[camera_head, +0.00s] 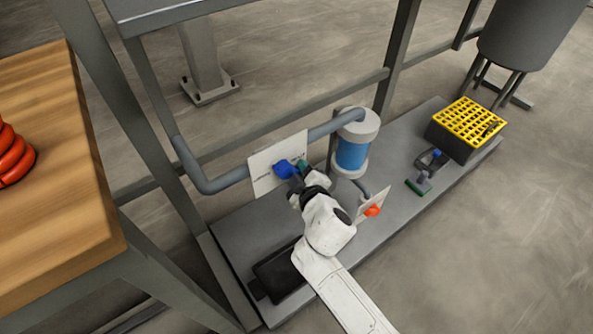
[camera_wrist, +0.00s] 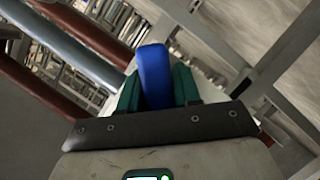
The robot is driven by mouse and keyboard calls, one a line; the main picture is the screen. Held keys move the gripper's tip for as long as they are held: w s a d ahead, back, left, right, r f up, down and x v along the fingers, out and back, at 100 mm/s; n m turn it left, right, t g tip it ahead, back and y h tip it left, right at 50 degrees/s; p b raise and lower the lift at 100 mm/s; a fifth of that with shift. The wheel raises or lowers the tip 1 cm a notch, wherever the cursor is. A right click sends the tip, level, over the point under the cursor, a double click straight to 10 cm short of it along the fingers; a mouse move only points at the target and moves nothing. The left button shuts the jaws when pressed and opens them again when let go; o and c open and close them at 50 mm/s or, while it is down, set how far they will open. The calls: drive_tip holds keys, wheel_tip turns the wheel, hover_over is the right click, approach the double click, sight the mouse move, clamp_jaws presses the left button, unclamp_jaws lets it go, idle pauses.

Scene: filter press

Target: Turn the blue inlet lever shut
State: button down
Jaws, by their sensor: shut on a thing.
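The blue inlet lever (camera_head: 284,169) sits in front of a white plate (camera_head: 264,178) on a grey pipe, left of the blue filter housing (camera_head: 352,154). My gripper (camera_head: 300,170) is at the lever. In the wrist view the lever (camera_wrist: 154,75) stands between the two green fingertips (camera_wrist: 155,88), which are shut on it. The lever's pivot is hidden behind my gripper. An orange-red lever (camera_head: 372,210) on a smaller white plate sits lower right of the housing, apart from my gripper.
A grey base shelf (camera_head: 240,235) runs under the pipe, with a black tray (camera_head: 278,270) on it. A yellow-topped crate (camera_head: 466,126) and a green-ended brush-like tool (camera_head: 419,183) are at the right. A wooden table (camera_head: 60,200) with a red coil (camera_head: 12,155) stands at the left. Grey frame posts surround the pipe.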

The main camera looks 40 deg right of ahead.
drive_tip(key=c, duration=0.9)
unclamp_jaws()
drive_tip(key=p+v, duration=0.1)
drive_tip(key=v, duration=0.9)
drive_tip(key=shift+s+a+r+p, duration=0.1)
drive_tip(key=shift+s+p, duration=0.3)
